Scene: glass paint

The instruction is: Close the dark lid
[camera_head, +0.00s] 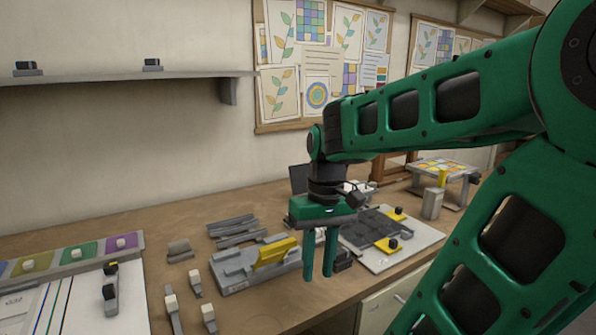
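A dark, flat panel (301,178) stands upright at the back of the bench, partly hidden behind my wrist. It looks like the raised dark lid, but its hinge and whatever is under it are hidden by my arm. My gripper (318,276) points down over the bench, nearer the camera than the panel and apart from it. Its two green fingers are apart, with nothing seen between them.
A grey tool with a yellow lever (274,253) lies just left of my fingers. A white board with dark pieces and yellow clamps (397,215) is to the right. Grey strips (233,228) lie behind the tool. A metal can (432,204) and a raised stand (447,170) are farther right.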

